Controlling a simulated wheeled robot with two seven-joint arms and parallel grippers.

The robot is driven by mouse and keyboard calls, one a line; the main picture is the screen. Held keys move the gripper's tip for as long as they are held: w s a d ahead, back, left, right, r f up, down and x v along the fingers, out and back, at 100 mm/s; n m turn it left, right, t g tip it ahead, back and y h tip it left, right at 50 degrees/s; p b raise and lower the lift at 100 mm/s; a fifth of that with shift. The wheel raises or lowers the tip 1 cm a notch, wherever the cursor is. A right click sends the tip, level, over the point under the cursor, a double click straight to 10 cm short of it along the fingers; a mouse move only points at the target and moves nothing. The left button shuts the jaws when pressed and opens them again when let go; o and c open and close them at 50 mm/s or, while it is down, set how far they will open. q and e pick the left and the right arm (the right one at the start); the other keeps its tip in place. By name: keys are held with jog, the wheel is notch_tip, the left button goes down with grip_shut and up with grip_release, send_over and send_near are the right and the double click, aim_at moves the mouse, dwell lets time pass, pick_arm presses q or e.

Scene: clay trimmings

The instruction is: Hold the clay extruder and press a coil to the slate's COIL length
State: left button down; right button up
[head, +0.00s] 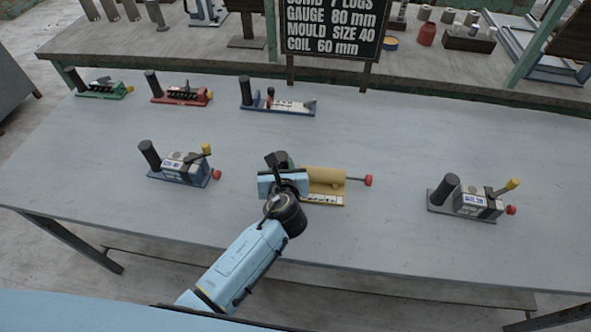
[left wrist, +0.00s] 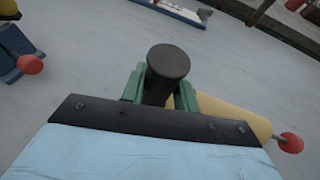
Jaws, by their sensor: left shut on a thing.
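The clay extruder, as I take it, is the tan-barrelled tool (head: 325,180) at mid-table, with a marked scale along its front and a red knob (head: 368,180) on a rod to the right. My left gripper (head: 282,165) covers its left end. In the left wrist view, the green fingers (left wrist: 160,92) are shut on its upright black handle (left wrist: 168,63), with the tan barrel (left wrist: 235,115) and red knob (left wrist: 291,142) at right. No coil shows. The slate (head: 330,28) stands behind and reads "COIL 60 mm"; its top line is cut off. My right gripper is out of view.
Tools with black handles, yellow levers and red knobs stand left (head: 180,167) and right (head: 470,200). Green (head: 104,88), red (head: 182,95) and blue-based (head: 280,105) tools line the back left. The grey table (head: 410,140) is clear between them. A cluttered bench stands behind.

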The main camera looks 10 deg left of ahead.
aim_at(281, 159)
pick_arm(q)
notch_tip(281, 159, up, 9)
jog(key=p, duration=0.3)
jog(key=shift+w+r, duration=0.1)
jog(key=shift+r, duration=0.1)
jog(key=shift+f+b, duration=1.3)
jog(key=shift+f, duration=1.7)
jog(key=shift+f+b, duration=0.6)
jog(key=shift+f, duration=0.9)
jog(key=shift+p, duration=0.45)
jog(key=shift+s+f, duration=0.25)
jog(key=shift+f, duration=0.3)
